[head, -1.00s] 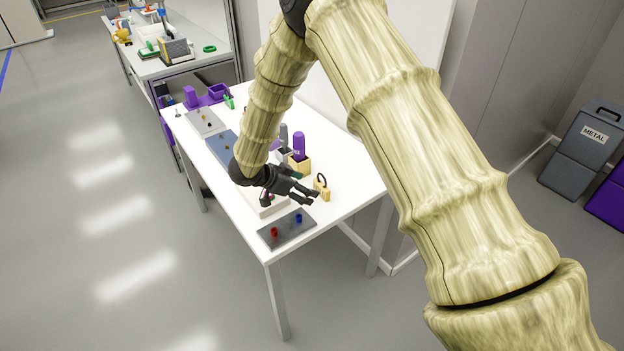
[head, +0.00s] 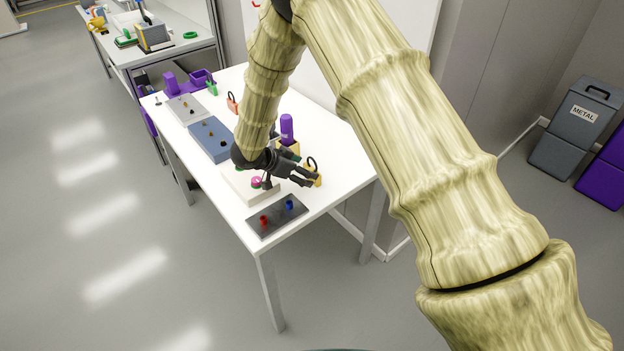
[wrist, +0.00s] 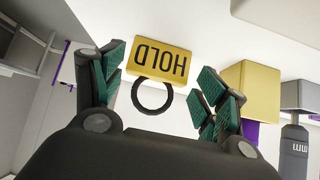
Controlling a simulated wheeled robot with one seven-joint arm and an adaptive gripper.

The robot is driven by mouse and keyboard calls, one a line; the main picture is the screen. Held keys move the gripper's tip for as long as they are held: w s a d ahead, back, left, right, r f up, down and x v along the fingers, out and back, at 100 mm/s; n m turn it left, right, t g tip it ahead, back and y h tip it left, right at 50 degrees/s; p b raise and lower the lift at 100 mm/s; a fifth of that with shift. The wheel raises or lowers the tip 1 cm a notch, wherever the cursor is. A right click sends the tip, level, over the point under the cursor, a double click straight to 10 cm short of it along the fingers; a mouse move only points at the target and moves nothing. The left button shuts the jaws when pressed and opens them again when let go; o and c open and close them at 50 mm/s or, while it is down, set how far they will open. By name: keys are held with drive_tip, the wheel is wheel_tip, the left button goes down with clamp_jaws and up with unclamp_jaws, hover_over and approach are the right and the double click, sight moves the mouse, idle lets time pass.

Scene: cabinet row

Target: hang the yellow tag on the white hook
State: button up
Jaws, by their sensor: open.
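The yellow tag (head: 319,181) stands near the table's right edge in the head view, with a dark ring at its top. In the wrist view the tag (wrist: 165,62) shows the word HOLD upside down, its black ring towards my palm. My gripper (head: 306,178) is open at the tag and partly covers it in the head view. In the wrist view the tag and ring lie between the green-padded fingers, with gaps on both sides. I cannot make out the white hook in either view.
A dark plate (head: 277,216) with a red and a blue piece lies at the near table end. A purple cylinder (head: 287,128) stands behind my gripper. A yellow block (wrist: 250,88) is right of the fingers in the wrist view. A blue-grey plate (head: 210,140) lies farther back.

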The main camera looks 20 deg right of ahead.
drive_tip(key=shift+x, duration=1.75)
drive_tip(key=c, duration=0.3)
wheel_tip(320, 180, up, 10)
drive_tip(key=p, duration=0.7)
drive_tip(key=shift+p, duration=0.35)
drive_tip(key=shift+c, duration=0.2)
